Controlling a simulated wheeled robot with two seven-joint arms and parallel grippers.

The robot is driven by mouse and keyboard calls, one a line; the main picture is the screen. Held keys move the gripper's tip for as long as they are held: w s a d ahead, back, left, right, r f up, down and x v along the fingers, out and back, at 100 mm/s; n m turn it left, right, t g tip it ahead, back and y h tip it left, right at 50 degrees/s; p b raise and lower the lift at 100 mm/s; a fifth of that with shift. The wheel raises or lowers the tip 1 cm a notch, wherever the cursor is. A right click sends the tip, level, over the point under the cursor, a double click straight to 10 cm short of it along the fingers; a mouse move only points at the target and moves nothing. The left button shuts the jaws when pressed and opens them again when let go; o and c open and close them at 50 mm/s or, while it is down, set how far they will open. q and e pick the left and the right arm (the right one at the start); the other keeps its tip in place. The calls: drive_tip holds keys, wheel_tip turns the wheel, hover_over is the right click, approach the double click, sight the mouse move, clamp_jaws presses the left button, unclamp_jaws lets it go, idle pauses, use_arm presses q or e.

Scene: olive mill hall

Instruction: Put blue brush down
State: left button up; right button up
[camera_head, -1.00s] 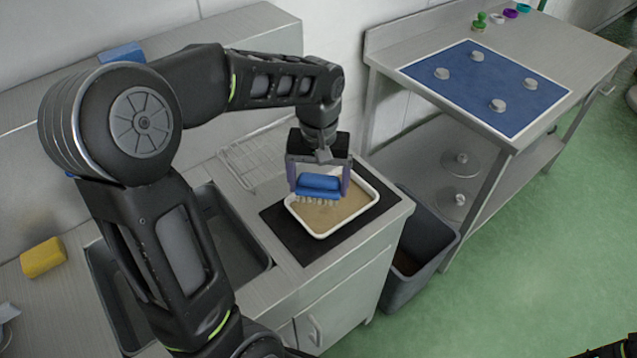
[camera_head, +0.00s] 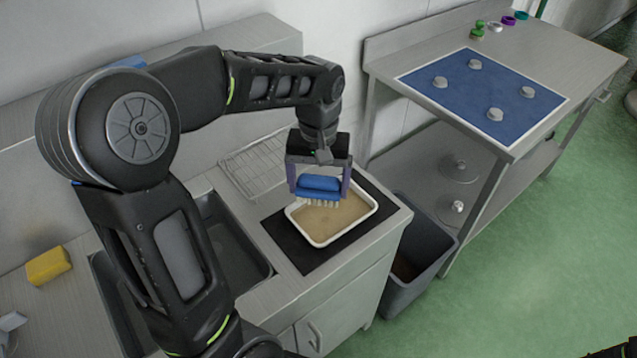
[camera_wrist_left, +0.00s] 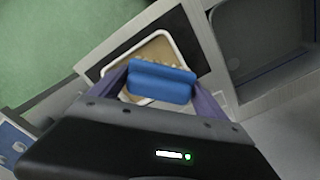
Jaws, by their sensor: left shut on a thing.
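The blue brush (camera_head: 319,187) has pale bristles pointing down. My left gripper (camera_head: 319,190) is shut on it, with a purple finger at each end of its body. The brush is over the left back part of a white-rimmed tray (camera_head: 322,244) with a tan bottom; whether the bristles touch the tray I cannot tell. In the left wrist view the brush (camera_wrist_left: 162,83) sits between the fingers, covering part of the tray (camera_wrist_left: 143,46). My right gripper is not in view.
The tray lies on a black mat (camera_head: 289,247). A wire rack (camera_head: 256,164) and a sink (camera_head: 222,238) are to the left, with a yellow sponge (camera_head: 48,265) farther left. A grey bin (camera_head: 417,253) and a table with a blue mat (camera_head: 482,95) are to the right.

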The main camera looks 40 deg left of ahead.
use_arm(q)
drive_tip(key=w+d+f+m+b, duration=0.1)
drive_tip(key=w+d+f+m, duration=0.4)
drive_tip(key=w+d, duration=0.5)
drive_tip(key=shift+w+d+f+m, duration=0.15)
drive_tip(key=shift+w+d+m, duration=0.15)
drive_tip(key=shift+d, duration=0.85)
drive_tip(key=shift+s, duration=0.1)
